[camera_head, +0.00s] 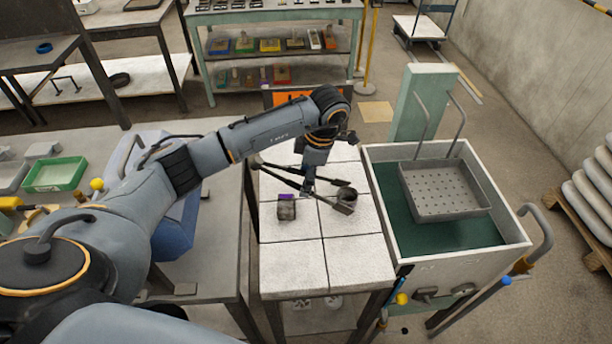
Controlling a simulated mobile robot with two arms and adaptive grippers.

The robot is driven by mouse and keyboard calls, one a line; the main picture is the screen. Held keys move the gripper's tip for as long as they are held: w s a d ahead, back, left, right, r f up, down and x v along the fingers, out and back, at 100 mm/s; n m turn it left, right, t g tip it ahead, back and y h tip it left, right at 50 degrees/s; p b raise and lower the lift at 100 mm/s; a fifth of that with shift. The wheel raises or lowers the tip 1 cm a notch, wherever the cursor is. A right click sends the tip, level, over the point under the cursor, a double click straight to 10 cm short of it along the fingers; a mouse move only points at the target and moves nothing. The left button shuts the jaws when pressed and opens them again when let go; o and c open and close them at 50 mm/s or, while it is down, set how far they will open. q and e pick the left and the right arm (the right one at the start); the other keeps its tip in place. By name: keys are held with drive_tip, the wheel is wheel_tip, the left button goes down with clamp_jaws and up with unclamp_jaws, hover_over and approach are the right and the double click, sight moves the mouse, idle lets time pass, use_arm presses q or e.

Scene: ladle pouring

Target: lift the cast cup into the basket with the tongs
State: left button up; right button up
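My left gripper (309,183) points down over the middle of the dark tongs (329,200), above the white tiled table. Its fingers are too small to tell if they are shut on the tongs. The grey perforated basket (445,191) is at the right, over the green-lined tank. My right gripper is out of view.
The tank (385,235) stands right of the tiled table (290,262), its walls rising beside it. The basket's two tall bent handles (457,124) stick up. A grey bench (205,270) is at the left. The front tiles are clear.

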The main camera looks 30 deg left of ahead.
use_arm(q)
clamp_jaws()
drive_tip(key=a+p+v, duration=0.2)
drive_tip(key=p+v, duration=0.5)
drive_tip(key=v, duration=0.4)
drive_tip(key=shift+s+r, duration=0.4)
drive_tip(key=shift+r, duration=0.25)
